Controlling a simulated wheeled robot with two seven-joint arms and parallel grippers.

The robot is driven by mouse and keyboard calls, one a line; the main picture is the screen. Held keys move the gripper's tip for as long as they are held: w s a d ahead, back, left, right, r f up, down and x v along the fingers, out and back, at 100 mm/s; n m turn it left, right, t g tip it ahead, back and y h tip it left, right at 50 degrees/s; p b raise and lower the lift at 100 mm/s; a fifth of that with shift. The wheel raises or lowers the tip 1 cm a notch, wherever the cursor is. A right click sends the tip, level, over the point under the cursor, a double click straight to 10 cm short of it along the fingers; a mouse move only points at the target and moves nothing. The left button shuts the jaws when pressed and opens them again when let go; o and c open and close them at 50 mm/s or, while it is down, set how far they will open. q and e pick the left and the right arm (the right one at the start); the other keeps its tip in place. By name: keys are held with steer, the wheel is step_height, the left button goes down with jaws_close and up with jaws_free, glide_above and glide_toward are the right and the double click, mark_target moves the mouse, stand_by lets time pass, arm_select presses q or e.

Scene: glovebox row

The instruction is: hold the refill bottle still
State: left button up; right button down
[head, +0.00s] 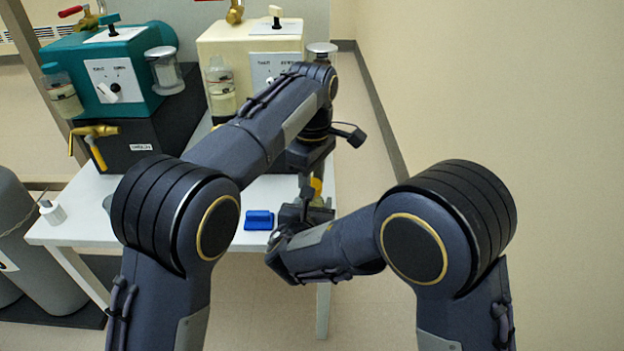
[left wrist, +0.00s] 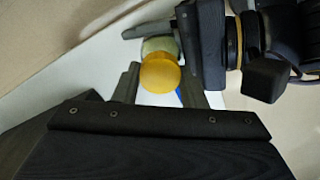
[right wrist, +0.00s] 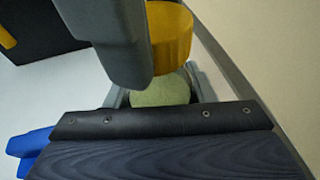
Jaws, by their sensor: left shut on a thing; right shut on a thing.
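The refill bottle has a pale green body (right wrist: 160,92) and a yellow cap (left wrist: 160,73). It stands near the right end of the white table, mostly hidden by my arms in the head view, where only a bit of the yellow cap (head: 317,186) shows. My left gripper (head: 313,174) comes from above and is shut on the cap. My right gripper (head: 308,208) comes in low from the front and is shut on the body, with a finger on either side in the right wrist view. The cap sits right above the body; whether it is loose I cannot tell.
A blue block (head: 259,220) lies on the white table (head: 80,222) left of my right gripper. A teal machine (head: 90,58) and a cream machine (head: 222,38) stand behind. Grey cylinders (head: 35,245) stand at the left. A wall is on the right.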

mark_target(312, 184)
arm_select(q)
steer(key=shift+r, duration=0.2)
stand_by(0.6)
steer(key=shift+r, duration=0.9)
steer(key=shift+r, duration=2)
arm_select(e)
steer(key=c, duration=0.6)
jaws_free()
steer(key=shift+o, duration=0.2)
